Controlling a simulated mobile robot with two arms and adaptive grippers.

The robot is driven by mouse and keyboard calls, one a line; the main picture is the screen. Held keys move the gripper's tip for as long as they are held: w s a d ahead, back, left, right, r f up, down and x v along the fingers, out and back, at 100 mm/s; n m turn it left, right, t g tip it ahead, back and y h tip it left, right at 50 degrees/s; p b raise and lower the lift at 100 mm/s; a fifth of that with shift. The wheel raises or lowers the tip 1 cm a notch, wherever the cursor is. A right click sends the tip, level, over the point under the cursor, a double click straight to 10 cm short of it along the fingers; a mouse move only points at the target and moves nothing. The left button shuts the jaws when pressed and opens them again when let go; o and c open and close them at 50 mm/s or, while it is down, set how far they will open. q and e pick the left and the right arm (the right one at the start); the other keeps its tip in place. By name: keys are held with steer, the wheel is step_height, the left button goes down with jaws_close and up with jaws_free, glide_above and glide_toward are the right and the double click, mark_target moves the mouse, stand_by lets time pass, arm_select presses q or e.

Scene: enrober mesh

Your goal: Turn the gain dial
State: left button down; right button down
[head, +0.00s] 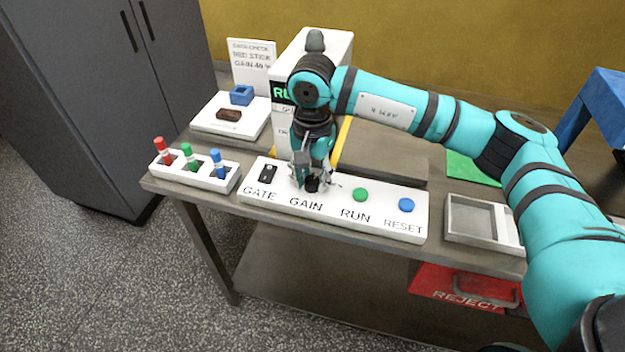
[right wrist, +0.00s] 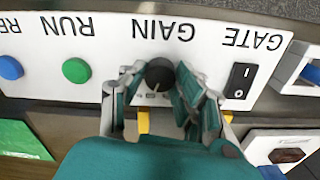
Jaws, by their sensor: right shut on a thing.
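The black gain dial (head: 312,184) is on the white control panel (head: 385,190), above the label GAIN. In the right wrist view the dial (right wrist: 160,73) is a round black knob with a small pale mark at its lower edge. My right gripper (head: 313,178) reaches down over it, and its fingers (right wrist: 158,82) are shut on the dial from both sides. My left gripper is not in view.
Beside the dial are the black GATE switch (head: 267,174), the green RUN button (head: 360,195) and the blue RESET button (head: 406,205). A white rack (head: 222,181) with red, green and blue sticks is at left. A grey tray (head: 450,232) and red REJECT bin (head: 450,279) are at right.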

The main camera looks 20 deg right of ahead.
mark_target(312, 179)
steer(key=shift+r, duration=0.1)
steer(key=c, duration=0.9)
jaws_free()
steer(key=shift+c, duration=0.2)
step_height(312, 179, up, 12)
